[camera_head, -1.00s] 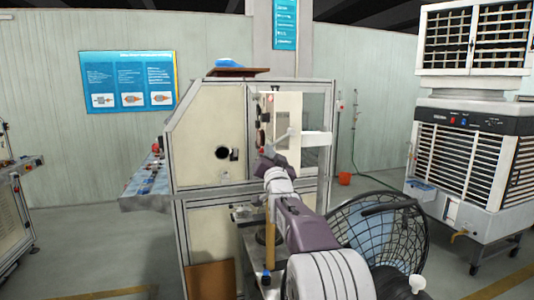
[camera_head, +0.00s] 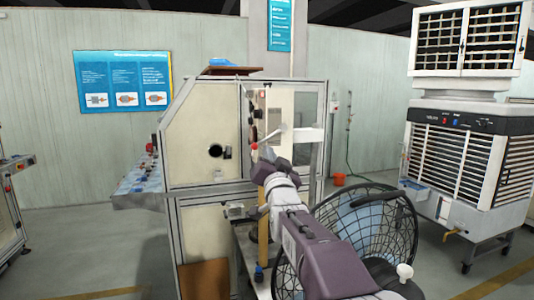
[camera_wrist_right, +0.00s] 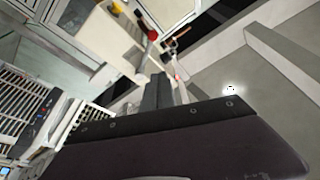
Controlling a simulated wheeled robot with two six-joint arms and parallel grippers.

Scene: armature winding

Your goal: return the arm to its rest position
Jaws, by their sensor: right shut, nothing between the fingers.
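My right arm reaches up from the bottom of the head view. Its dark right gripper (camera_head: 264,168) is in front of the open bay of the winding machine (camera_head: 205,130). In the right wrist view the two dark fingers (camera_wrist_right: 157,93) are together and hold nothing. A lever with a red knob (camera_head: 255,146) is just above the gripper in the head view. A red knob also shows in the wrist view (camera_wrist_right: 152,35), beyond the fingertips. I cannot tell the exact gap between gripper and lever. My left gripper is not in view.
A black-caged fan (camera_head: 400,225) stands close to the right of my arm. A large air cooler (camera_head: 460,165) is farther right. A side bench (camera_head: 140,185) with small parts adjoins the machine on the left. An orange bucket (camera_head: 339,180) sits on the floor behind.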

